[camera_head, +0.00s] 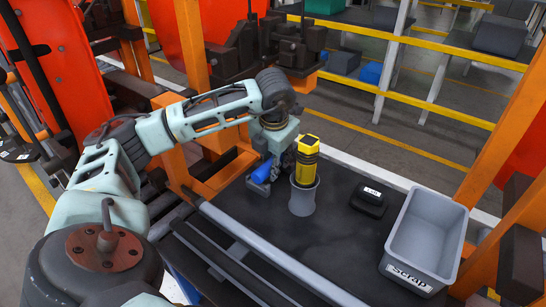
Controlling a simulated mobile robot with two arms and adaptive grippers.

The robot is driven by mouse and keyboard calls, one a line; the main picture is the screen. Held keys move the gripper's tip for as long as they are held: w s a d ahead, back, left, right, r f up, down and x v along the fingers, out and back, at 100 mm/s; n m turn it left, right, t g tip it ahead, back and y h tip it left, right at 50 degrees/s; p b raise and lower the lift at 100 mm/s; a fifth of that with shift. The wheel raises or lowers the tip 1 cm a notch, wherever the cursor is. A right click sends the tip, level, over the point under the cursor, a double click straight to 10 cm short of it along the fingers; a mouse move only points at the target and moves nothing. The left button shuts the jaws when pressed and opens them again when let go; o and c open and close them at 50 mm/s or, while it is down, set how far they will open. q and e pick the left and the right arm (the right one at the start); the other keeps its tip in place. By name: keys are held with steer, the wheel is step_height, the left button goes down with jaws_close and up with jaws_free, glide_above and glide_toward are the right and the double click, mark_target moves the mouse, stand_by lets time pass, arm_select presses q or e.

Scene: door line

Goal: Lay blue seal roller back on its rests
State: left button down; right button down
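The blue seal roller (263,171) shows as a short blue cylinder, tilted, at the left part of the dark worktop. My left arm reaches in from the left, and my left gripper (268,164) points down right at the roller. Grey parts lie around and below the roller; I cannot tell which are fingers and which are rests. The arm's wrist hides part of the roller, and whether the fingers are closed on it is unclear. My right gripper is not in view.
A yellow and black cylinder (307,158) stands in a grey cup (303,198) just right of the gripper. A black labelled box (369,202) and a grey Scrap bin (425,236) are farther right. Long grey rails (262,250) run along the front. Orange posts (508,122) stand right.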

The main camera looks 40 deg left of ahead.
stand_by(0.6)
arm_select(q)
steer(key=c, duration=1.3)
jaws_free()
steer(key=shift+s, duration=0.1)
steer(key=shift+c, duration=0.2)
steer(key=v, duration=1.2)
